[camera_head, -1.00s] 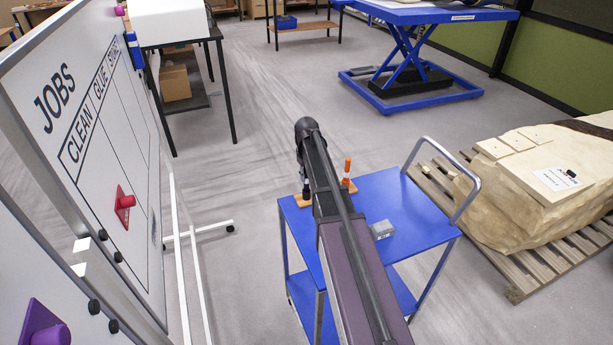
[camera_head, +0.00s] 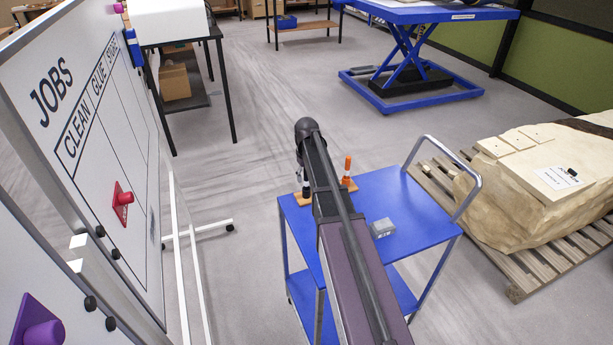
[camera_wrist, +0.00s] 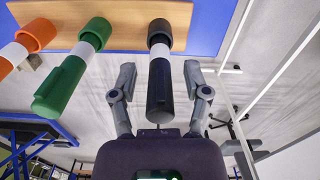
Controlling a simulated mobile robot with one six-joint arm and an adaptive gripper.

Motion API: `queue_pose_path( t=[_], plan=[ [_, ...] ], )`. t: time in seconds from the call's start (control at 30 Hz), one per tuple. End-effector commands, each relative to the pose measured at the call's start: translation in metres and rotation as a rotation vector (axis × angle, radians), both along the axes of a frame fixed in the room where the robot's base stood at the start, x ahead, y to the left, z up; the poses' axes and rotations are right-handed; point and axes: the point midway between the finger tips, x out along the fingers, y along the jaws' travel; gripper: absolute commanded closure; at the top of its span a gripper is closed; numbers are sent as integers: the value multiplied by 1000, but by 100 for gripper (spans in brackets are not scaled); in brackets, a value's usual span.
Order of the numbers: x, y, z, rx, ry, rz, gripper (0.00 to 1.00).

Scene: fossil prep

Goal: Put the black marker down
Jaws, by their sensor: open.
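The black marker (camera_wrist: 160,92) stands in the wooden holder (camera_wrist: 112,14) on the blue cart, its dark end and white band against the wood. It also shows in the head view (camera_head: 306,188), left of my arm. My gripper (camera_wrist: 160,76) is open, with one finger on each side of the black marker and visible gaps between. In the head view my arm hides most of the gripper and part of the holder (camera_head: 301,200).
A green marker (camera_wrist: 62,86) and an orange marker (camera_wrist: 36,36) stand beside the black one. The orange one also shows in the head view (camera_head: 347,172). A grey block (camera_head: 382,228) sits on the blue cart (camera_head: 410,215). A whiteboard (camera_head: 70,90) stands left.

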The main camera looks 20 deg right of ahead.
Motion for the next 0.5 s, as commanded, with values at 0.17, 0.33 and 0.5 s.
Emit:
queue_pose_path(
  t=[0.17,0.33,0.5],
  plan=[
    [0,0,1,0,0,0,39],
    [0,0,6,0,0,0,39],
    [0,0,15,0,0,0,39]
  ],
)
